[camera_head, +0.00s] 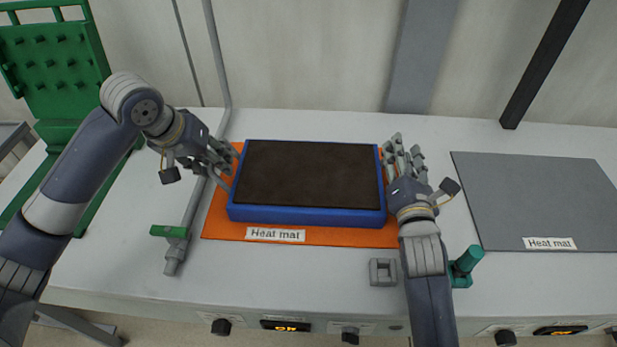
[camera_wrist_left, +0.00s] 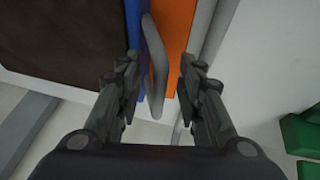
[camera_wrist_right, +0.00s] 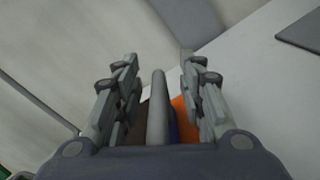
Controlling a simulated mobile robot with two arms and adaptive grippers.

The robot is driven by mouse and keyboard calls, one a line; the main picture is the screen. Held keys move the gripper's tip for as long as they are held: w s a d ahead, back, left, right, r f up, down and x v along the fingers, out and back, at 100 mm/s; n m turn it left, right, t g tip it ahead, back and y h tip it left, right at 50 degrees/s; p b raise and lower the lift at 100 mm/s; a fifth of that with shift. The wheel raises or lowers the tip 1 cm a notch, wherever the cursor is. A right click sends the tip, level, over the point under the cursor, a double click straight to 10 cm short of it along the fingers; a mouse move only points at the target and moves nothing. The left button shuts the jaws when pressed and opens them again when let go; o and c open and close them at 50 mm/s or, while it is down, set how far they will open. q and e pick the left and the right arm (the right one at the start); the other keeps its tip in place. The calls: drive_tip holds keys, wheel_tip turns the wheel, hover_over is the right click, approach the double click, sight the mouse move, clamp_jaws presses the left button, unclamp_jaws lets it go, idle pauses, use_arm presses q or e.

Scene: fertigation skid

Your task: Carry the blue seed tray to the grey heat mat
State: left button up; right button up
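The blue seed tray (camera_head: 305,217), filled with dark soil, sits flat on the orange heat mat (camera_head: 222,222). The grey heat mat (camera_head: 545,200) lies bare on the right of the bench. My left gripper (camera_head: 226,165) is at the tray's left end; in the left wrist view its open fingers (camera_wrist_left: 158,85) stand either side of a grey bar handle (camera_wrist_left: 155,65) beside the blue wall. My right gripper (camera_head: 396,158) is at the right end; in the right wrist view its open fingers (camera_wrist_right: 158,80) flank another grey handle (camera_wrist_right: 157,108). Finger contact is not visible.
A green rack (camera_head: 55,65) stands at the back left. A grey pipe with a green lever (camera_head: 170,231) runs left of the orange mat.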

use_arm(q)
drive_tip(key=shift+f, duration=0.1)
use_arm(e)
drive_tip(key=shift+w, duration=0.15)
use_arm(q)
clamp_jaws()
use_arm(e)
clamp_jaws()
